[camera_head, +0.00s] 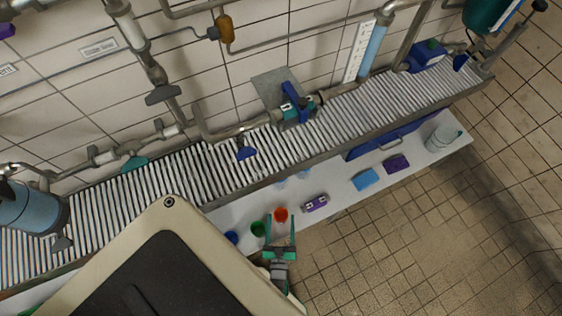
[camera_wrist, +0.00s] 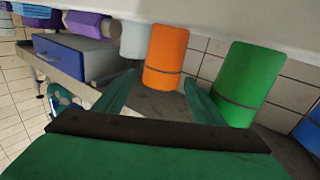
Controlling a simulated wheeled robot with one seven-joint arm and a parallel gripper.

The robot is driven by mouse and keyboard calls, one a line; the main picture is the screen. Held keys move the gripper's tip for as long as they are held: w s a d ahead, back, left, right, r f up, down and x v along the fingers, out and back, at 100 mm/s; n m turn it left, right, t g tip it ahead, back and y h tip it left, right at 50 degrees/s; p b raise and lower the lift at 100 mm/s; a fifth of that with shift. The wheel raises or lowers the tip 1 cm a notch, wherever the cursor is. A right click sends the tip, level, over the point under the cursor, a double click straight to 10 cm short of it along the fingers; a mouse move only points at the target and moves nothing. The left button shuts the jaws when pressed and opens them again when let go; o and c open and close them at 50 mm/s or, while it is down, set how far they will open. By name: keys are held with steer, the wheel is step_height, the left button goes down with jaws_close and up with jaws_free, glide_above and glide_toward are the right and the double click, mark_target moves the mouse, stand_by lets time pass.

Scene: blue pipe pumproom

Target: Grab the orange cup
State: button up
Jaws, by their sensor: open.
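The orange cup (camera_head: 281,214) stands on the white lower shelf, just right of a green cup (camera_head: 258,228). In the wrist view the orange cup (camera_wrist: 167,50) is near the middle, and this view looks upside down. My gripper (camera_head: 281,217) is open and empty, its two teal fingers pointing at the orange cup. In the wrist view my gripper (camera_wrist: 160,78) has one fingertip near each side of the cup's lower part in the picture. I cannot tell how far the fingers reach around it. The green cup (camera_wrist: 240,82) is close beside one finger.
A blue cup (camera_head: 231,237) stands left of the green one. A purple item (camera_head: 315,203), a blue block (camera_head: 364,180), a dark purple block (camera_head: 397,163) and a pale bucket (camera_head: 443,137) are farther right. The slatted conveyor (camera_head: 330,130) runs along behind the shelf.

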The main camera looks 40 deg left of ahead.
mark_target(281, 218)
steer(key=x, duration=0.3)
steer(key=shift+a+r, duration=0.1)
steer(key=shift+a, duration=0.05)
steer(key=c, duration=1.1)
steer(key=shift+r, duration=0.15)
